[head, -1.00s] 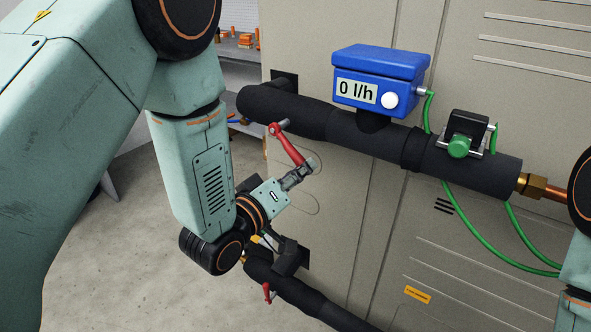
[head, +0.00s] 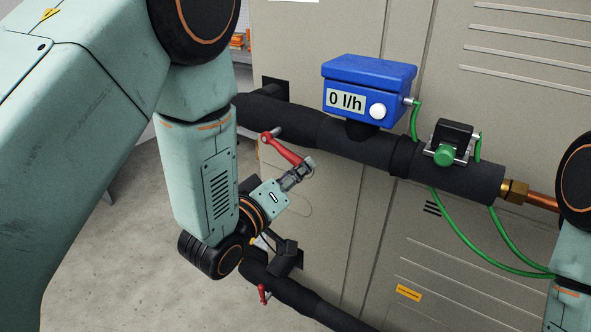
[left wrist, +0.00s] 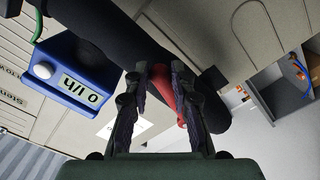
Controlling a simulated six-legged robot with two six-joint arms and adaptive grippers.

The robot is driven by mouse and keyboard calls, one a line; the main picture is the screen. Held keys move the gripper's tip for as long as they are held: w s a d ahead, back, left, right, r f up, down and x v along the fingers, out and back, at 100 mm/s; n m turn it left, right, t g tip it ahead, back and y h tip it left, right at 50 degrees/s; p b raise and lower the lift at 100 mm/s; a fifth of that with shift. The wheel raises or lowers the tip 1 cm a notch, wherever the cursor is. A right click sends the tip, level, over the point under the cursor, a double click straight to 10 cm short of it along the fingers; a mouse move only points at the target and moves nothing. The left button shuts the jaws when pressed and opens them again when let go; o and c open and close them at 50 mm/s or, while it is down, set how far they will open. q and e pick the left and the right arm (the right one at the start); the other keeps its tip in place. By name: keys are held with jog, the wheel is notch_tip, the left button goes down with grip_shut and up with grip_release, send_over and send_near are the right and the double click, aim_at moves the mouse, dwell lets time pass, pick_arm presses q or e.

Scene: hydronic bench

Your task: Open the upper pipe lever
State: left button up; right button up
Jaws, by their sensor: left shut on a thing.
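The upper pipe lever (head: 284,149) is red and sits on the black upper pipe (head: 310,128). It slants down to the right from its pivot, at an angle to the pipe. My left gripper (head: 303,168) is shut on the free end of the lever. In the left wrist view the red lever (left wrist: 164,88) lies between the two dark fingers of my left gripper (left wrist: 157,72), which hide part of it. My right arm shows at the right edge of the head view, but its gripper is out of view.
A blue flow meter (head: 367,88) reading 0 l/h stands on the upper pipe. A green-knobbed fitting (head: 446,153) with green hoses lies further right. A lower pipe (head: 300,296) with a small red lever (head: 262,294) runs below. The beige cabinet (head: 345,215) stands close behind.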

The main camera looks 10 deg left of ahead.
pick_arm(q)
jog(key=shift+r, duration=0.15)
jog(key=shift+o, duration=0.4)
jog(key=shift+d+r+p, duration=0.15)
jog(key=shift+r+p, duration=0.6)
jog(key=shift+d+r+p, duration=0.15)
jog(key=shift+r+p, duration=0.55)
jog(key=shift+p, duration=0.05)
jog(key=o, duration=0.8)
jog(key=shift+a+f, duration=0.15)
jog(key=shift+o, duration=0.6)
jog(key=shift+s, duration=0.1)
